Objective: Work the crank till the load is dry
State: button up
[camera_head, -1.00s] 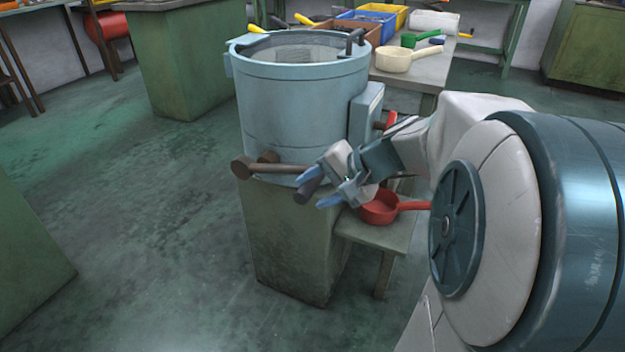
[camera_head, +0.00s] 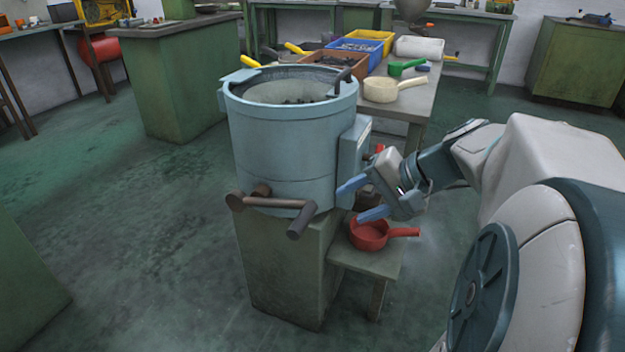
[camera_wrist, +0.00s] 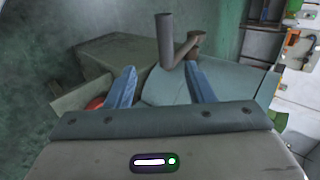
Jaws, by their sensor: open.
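The light blue spin drum (camera_head: 290,140) stands on a green pedestal, with dark pieces visible inside its open top. Its crank (camera_head: 272,204) is a brown bar low on the front, with a dark grip (camera_head: 302,220) at its right end. My gripper (camera_head: 356,200) is open and empty, to the right of the grip and apart from it. In the wrist view, the grip (camera_wrist: 165,40) appears beyond my two blue fingers (camera_wrist: 160,88), with nothing between them.
A red scoop (camera_head: 369,234) sits on a low green shelf (camera_head: 385,262) below my gripper. A bench (camera_head: 425,100) behind the drum holds a cream scoop (camera_head: 385,90), a green scoop (camera_head: 400,68) and coloured bins. The floor at left is clear.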

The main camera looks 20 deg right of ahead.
jog(key=shift+s+d+r, duration=0.15)
